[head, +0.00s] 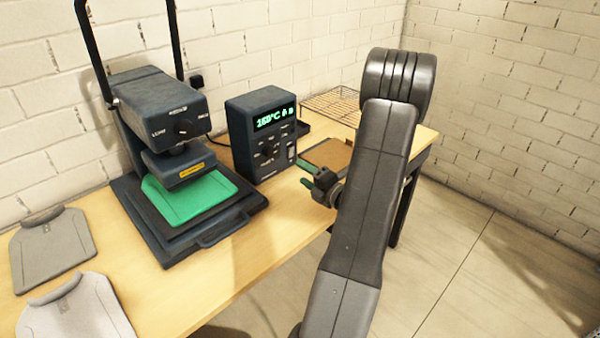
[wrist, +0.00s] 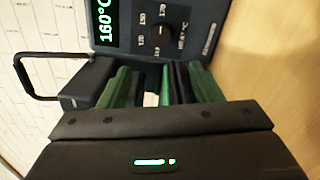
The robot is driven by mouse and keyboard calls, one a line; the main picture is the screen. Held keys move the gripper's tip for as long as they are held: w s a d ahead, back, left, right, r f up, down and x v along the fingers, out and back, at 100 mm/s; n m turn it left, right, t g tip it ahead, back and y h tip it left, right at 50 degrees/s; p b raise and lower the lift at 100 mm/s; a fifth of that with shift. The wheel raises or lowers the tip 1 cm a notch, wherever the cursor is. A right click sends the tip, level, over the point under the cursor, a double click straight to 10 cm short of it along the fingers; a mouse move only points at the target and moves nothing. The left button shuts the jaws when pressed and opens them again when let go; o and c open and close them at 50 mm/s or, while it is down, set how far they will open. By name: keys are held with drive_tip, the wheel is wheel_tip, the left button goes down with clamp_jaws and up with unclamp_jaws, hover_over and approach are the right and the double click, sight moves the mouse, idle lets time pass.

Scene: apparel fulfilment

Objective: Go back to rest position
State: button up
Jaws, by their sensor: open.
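My gripper (head: 306,174) is over the right part of the table, in front of the control box (head: 259,138). It is open and nothing shows between its green fingers. In the wrist view the fingers of my gripper (wrist: 160,88) point toward the control box (wrist: 190,22), with its dial and a green "160°C" display. I cannot tell from the frames whether the fingertips touch the box. My arm reaches up and across the right of the head view and hides part of the table.
A heat press (head: 165,130) stands left with a green garment piece (head: 188,200) under its head. Two grey garment boards (head: 50,245) (head: 75,312) lie at the front left. A wire rack (head: 332,104) and a brown board (head: 328,153) are at the right. The floor (head: 480,260) right is clear.

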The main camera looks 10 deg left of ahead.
sight(272, 154)
idle(0.3)
drive_tip(key=p+x, duration=0.2)
drive_tip(key=x, duration=1.2)
drive_tip(key=shift+d, duration=0.1)
